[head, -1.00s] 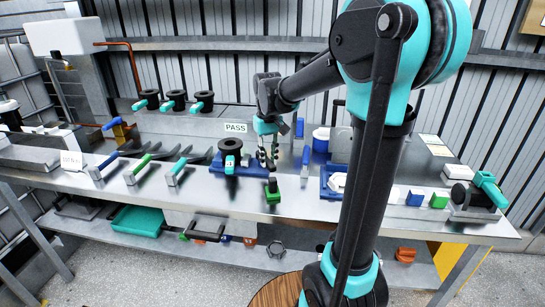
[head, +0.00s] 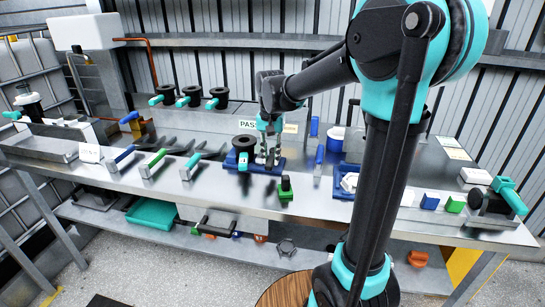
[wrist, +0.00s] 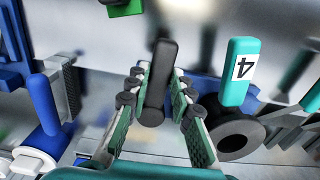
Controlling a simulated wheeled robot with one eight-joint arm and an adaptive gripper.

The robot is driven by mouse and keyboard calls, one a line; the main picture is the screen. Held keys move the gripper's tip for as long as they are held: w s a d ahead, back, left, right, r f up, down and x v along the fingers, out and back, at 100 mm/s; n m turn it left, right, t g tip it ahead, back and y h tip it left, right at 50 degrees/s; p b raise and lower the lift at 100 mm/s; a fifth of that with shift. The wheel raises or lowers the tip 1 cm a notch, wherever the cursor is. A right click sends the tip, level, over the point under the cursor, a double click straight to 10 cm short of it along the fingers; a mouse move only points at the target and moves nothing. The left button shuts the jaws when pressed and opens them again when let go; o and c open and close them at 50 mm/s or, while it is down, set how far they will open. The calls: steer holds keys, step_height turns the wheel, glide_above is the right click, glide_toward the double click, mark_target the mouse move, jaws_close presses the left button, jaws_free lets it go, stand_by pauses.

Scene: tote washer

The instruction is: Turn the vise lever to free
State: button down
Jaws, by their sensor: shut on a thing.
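My gripper (head: 267,160) is low over the blue base (head: 232,165) on the bench, just right of a black ring with a teal lever. In the wrist view its fingers (wrist: 157,100) are shut on a dark upright bar (wrist: 160,75), which looks like the vise lever. The bar is largely hidden behind the fingers in the head view, and I cannot tell how far it is turned. The teal lever marked 4 (wrist: 240,70) stands right of the fingers, apart from them, beside the black ring (wrist: 238,138).
A green block with a black knob (head: 286,188) sits in front of the gripper. A blue-handled piece (head: 319,160) stands to the right. Several coloured levers (head: 152,160) line the left front of the bench (head: 225,195). A PASS sign (head: 248,125) is behind.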

mark_target(271, 159)
stand_by(0.4)
steer(key=c, duration=1.3)
jaws_free()
steer(key=shift+r, duration=0.1)
step_height(271, 159, up, 12)
steer(key=shift+f, duration=0.1)
